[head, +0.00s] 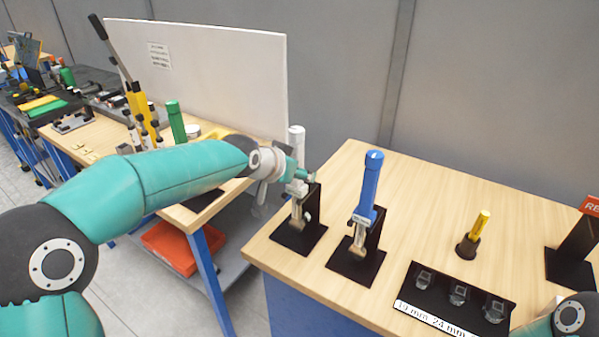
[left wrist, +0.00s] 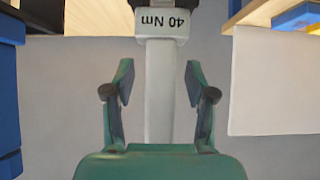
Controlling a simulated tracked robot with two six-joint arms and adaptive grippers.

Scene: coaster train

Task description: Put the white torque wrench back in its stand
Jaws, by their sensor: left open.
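The white torque wrench (head: 297,139) stands upright at its black stand (head: 299,241), at the left end of the near table. Its lower end shows against the stand's upright much as the blue wrench does, but my gripper hides part of it. My left gripper (head: 299,178) is at the wrench's handle. In the left wrist view the open fingers (left wrist: 160,83) are on either side of the white shaft (left wrist: 160,105), with gaps on both sides. A "40 Nm" label (left wrist: 163,23) shows upside down beyond them. My right gripper is out of view.
A blue wrench (head: 369,185) stands in a like stand (head: 357,268) to the right. A yellow tool (head: 480,226) and a black socket tray (head: 437,280) are farther right. A white panel (head: 235,70) rises behind the left workbench. The table's back middle is clear.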

